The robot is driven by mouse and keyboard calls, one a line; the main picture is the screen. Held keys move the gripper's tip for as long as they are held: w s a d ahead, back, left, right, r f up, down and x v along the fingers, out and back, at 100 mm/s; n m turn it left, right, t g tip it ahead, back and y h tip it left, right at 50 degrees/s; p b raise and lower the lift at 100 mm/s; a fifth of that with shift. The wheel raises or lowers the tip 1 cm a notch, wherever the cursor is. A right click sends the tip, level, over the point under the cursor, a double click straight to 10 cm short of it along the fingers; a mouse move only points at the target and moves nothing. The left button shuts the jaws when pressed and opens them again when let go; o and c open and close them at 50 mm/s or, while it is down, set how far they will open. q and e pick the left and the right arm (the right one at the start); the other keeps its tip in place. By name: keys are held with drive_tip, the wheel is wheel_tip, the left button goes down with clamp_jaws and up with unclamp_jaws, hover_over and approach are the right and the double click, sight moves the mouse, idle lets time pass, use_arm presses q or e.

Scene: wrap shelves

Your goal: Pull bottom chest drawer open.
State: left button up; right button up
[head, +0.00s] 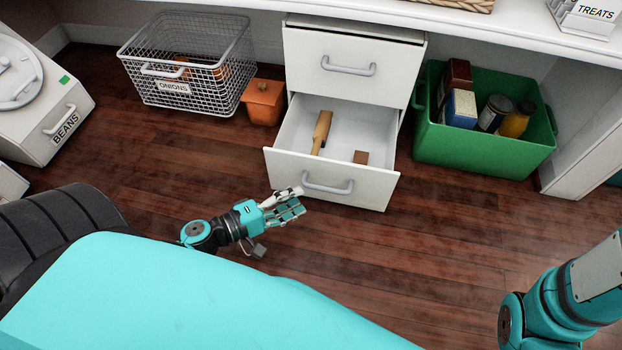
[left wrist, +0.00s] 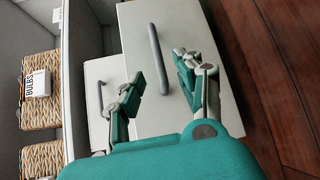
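The white chest has a bottom drawer (head: 380,192) that stands pulled out, showing a wooden rolling-pin-like item (head: 321,132) and a small brown block (head: 361,157) inside. Its grey handle (head: 328,184) is on the front face; in the left wrist view the handle (left wrist: 159,58) lies ahead, between the finger lines. The top drawer (head: 345,62) is shut. My left gripper (head: 288,203) is just left of and in front of the bottom drawer's handle, fingers apart, holding nothing. In the left wrist view the left gripper (left wrist: 163,83) is open. My right gripper is out of view.
A wire onion basket (head: 190,62) and an orange pot (head: 263,101) stand left of the chest. A green crate (head: 480,151) with several containers stands right. A beans bin (head: 45,130) is at far left. The wooden floor in front is clear.

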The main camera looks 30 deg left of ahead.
use_arm(q)
drive_tip(key=shift+v, duration=2.4)
drive_tip(key=shift+f, duration=0.1)
